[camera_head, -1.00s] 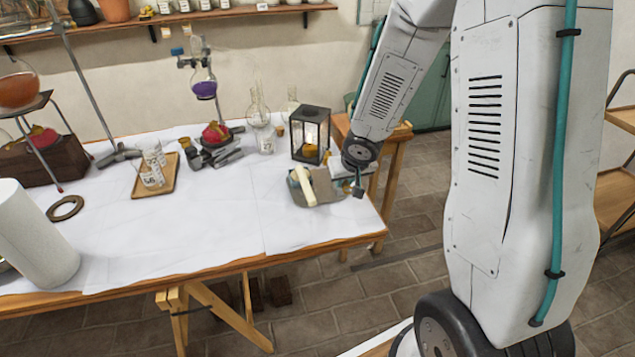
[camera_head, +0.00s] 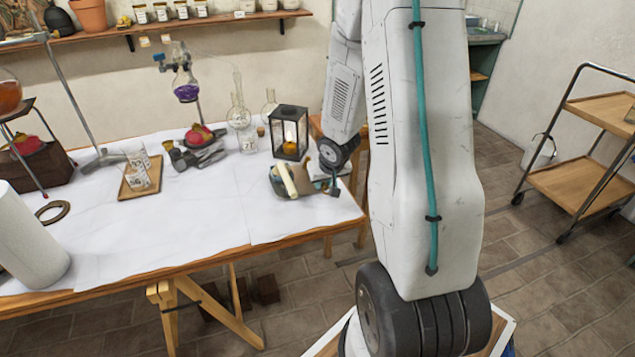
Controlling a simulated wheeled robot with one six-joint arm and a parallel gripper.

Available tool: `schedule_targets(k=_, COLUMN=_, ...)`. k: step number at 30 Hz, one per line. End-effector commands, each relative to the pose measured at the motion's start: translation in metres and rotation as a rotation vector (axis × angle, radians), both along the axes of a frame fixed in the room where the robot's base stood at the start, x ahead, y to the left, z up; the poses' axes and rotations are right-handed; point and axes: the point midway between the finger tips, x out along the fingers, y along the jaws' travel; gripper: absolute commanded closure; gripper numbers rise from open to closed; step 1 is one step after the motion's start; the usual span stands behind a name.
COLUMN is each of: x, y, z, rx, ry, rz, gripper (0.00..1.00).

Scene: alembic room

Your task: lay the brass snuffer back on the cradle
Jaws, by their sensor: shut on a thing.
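My gripper (camera_head: 334,184) is at the right end of the white-covered table, low over its edge, small and dark in the view. It is shut on what I take to be the brass snuffer, but the piece is too small and dark to make out its shape. Just left of the gripper lies a grey-olive item with a cream bar (camera_head: 287,180) across it. I cannot tell whether this is the cradle, nor whether the gripper touches it. No other clear cradle shows.
A black lantern (camera_head: 290,132) with a lit candle stands close behind the gripper. Glass flasks (camera_head: 240,127) stand left of it. A wooden tray (camera_head: 139,178) with beakers is farther left. The front middle of the table (camera_head: 190,225) is clear. A wooden cart (camera_head: 585,180) stands right.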

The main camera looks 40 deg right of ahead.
Motion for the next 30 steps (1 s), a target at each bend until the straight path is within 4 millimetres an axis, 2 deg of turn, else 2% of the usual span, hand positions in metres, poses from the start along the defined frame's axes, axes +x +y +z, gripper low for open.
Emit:
schedule_targets(k=23, x=-0.0026, y=0.0028, z=-0.0024, rx=0.0, ry=-0.001, rz=0.002, gripper=1.0)
schedule_targets(k=24, x=-0.0026, y=0.0028, z=-0.0024, rx=0.0, ry=-0.001, rz=0.002, gripper=0.8)
schedule_targets(k=26, x=-0.0027, y=0.0028, z=-0.0024, rx=0.0, ry=-0.001, rz=0.002, gripper=0.63)
schedule_targets(k=27, x=-0.0027, y=0.0028, z=-0.0024, rx=0.0, ry=-0.001, rz=0.002, gripper=0.57)
schedule_targets(k=30, x=-0.0027, y=0.0029, z=-0.0024, rx=0.0, ry=0.0, rz=0.002, gripper=0.57)
